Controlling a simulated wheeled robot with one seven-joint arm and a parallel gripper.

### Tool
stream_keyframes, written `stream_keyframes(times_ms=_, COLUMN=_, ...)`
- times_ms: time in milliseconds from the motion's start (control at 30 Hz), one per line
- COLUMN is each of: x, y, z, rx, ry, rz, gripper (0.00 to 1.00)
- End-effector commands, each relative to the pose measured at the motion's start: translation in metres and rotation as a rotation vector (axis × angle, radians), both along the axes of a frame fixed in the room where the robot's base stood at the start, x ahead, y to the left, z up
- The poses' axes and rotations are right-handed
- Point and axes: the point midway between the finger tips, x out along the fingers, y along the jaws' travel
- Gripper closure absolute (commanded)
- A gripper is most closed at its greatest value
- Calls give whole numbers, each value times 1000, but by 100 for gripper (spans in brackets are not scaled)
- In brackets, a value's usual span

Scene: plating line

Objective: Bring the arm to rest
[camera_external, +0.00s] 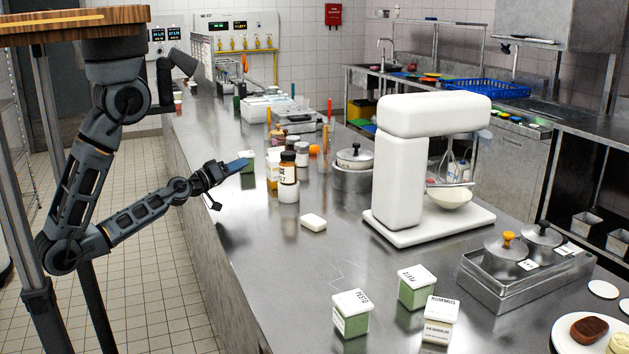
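My arm reaches from its mount at the upper left, bends at a low elbow, and extends right over the near left edge of the steel counter (262,229). My gripper (226,186) is at the left of the counter, in front of a cluster of jars. One dark finger hangs low and apart from the upper part, so the gripper looks open. A blue piece shows at its upper tip; I cannot tell whether it is part of the finger or a separate thing. I see nothing between the fingers.
A brown bottle (288,168) and a white block (313,222) are right of my gripper. A white stand mixer (403,180) stands further right. Labelled green tubs (351,313) are at the front. Bare counter lies between the gripper and the tubs.

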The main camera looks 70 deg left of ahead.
Motion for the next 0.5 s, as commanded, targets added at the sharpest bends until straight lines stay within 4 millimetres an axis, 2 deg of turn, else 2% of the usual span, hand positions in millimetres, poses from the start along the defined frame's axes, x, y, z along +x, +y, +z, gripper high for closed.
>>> stream_keyframes(times_ms=33, x=-11, y=-13, z=-3, rx=-17, ry=-14, rz=-3, gripper=66)
stream_keyframes(times_ms=167, x=-39, y=-38, z=-7, rx=-12, ry=-25, rz=-15, gripper=66)
stream_keyframes(times_ms=367, x=-87, y=-87, z=-41, rx=173, ry=165, rz=-106, gripper=66)
stream_keyframes(times_ms=500, x=-127, y=-119, z=-62, rx=335, ry=312, rz=-200, gripper=66)
